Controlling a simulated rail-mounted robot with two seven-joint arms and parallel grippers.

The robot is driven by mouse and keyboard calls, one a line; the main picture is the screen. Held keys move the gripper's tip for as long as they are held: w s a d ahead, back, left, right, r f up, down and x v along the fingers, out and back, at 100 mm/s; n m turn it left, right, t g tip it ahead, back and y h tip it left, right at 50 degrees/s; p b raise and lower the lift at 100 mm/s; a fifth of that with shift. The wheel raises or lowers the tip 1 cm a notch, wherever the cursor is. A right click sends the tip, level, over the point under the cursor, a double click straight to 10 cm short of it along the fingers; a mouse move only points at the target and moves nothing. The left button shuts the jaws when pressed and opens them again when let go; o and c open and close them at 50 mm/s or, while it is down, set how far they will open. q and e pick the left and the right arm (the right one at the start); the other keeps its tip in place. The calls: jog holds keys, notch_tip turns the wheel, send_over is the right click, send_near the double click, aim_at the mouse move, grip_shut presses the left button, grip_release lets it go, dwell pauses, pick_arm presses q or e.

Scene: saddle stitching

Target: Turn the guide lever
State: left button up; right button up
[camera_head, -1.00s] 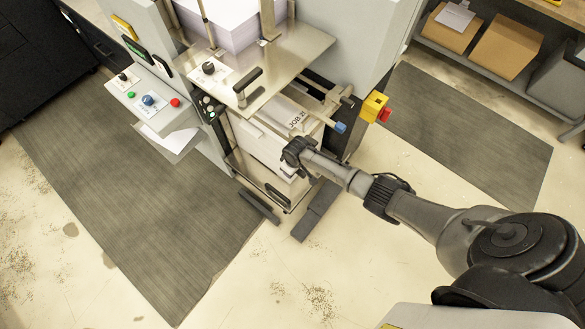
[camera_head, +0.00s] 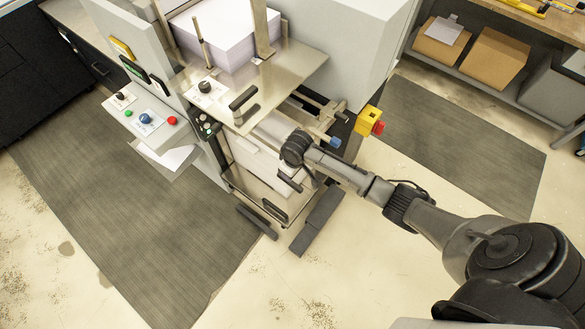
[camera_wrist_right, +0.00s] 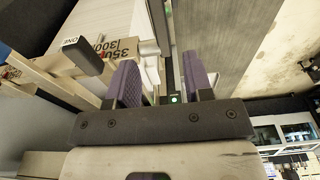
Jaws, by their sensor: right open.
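I cannot tell for certain which part is the guide lever. A black handle (camera_head: 243,98) stands on the metal feed table's front edge, with a black knob (camera_head: 205,87) on a white label beside it. A blue-tipped rod (camera_head: 333,141) sticks out below the table. My right gripper (camera_head: 299,181) is in front of the machine, below the table and over the paper stack's front. In the right wrist view my right gripper (camera_wrist_right: 162,85) has its two purple pads apart and nothing clearly held. A black handle (camera_wrist_right: 82,55) lies to their left. My left gripper is out of view.
A control panel (camera_head: 146,119) stands at the machine's left. Grey mats (camera_head: 120,220) cover the floor. Shelves with cardboard boxes (camera_head: 492,58) stand at the back right.

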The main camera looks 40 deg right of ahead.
jog(key=shift+r, duration=0.55)
jog(key=shift+c, duration=0.2)
